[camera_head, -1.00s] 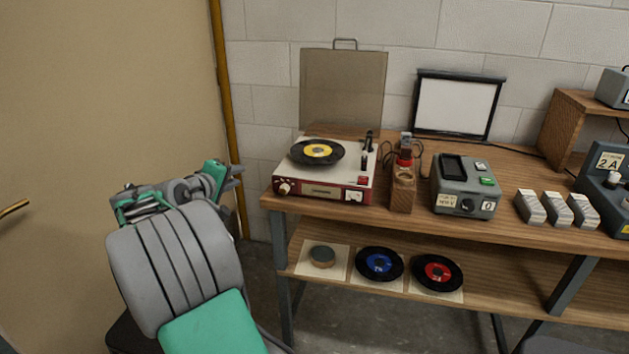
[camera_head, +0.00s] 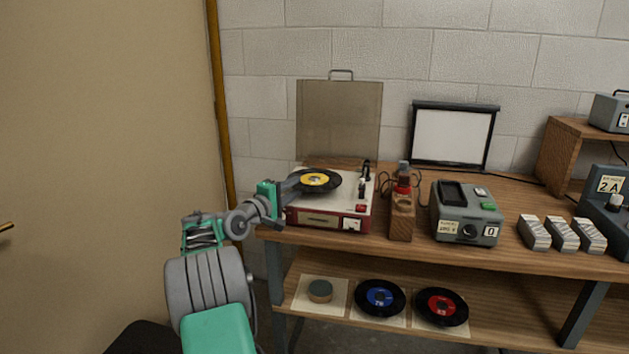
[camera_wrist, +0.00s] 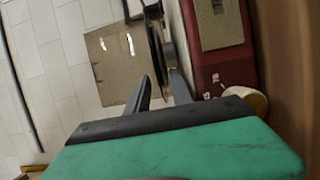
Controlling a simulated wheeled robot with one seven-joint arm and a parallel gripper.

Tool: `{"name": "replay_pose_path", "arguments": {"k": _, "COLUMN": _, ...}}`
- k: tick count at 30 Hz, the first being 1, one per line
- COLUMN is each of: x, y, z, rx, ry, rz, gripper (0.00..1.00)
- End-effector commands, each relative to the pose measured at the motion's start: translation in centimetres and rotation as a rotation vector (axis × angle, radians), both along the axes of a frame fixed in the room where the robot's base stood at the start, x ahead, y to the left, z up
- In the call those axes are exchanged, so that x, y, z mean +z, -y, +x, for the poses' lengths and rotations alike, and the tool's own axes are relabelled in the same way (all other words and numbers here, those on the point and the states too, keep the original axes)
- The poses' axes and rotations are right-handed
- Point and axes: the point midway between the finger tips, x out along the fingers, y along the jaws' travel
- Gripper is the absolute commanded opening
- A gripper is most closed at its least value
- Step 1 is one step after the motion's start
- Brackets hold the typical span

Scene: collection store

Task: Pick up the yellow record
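The yellow record, a black disc with a yellow label (camera_head: 314,180), lies flat on the red and white record player (camera_head: 325,220). In the wrist view the record (camera_wrist: 155,45) shows nearly edge-on as a dark band, in line with the gap between my fingers. My gripper (camera_head: 292,185) is at the record's left edge in the head view. Its two dark fingers (camera_wrist: 160,76) are apart with nothing visibly clamped between them. I cannot tell whether the fingertips overlap the record's rim.
The record player's raised lid (camera_head: 339,122) stands behind the record. The tonearm (camera_head: 364,182) is to its right, then a wooden stand (camera_head: 402,216) and a grey device (camera_head: 466,213). Blue (camera_head: 380,298) and red (camera_head: 441,307) records lie on the lower shelf.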

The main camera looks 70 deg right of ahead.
Motion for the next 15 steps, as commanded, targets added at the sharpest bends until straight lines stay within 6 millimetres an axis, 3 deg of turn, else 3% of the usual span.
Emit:
{"name": "replay_pose_path", "arguments": {"k": 9, "x": -0.01, "y": -0.05, "z": 0.04, "rx": 0.0, "ry": 0.001, "rz": 0.0, "gripper": 0.0}}
{"name": "replay_pose_path", "arguments": {"k": 15, "x": -0.01, "y": -0.07, "z": 0.06, "rx": 0.001, "ry": 0.001, "rz": 0.0, "gripper": 0.0}}
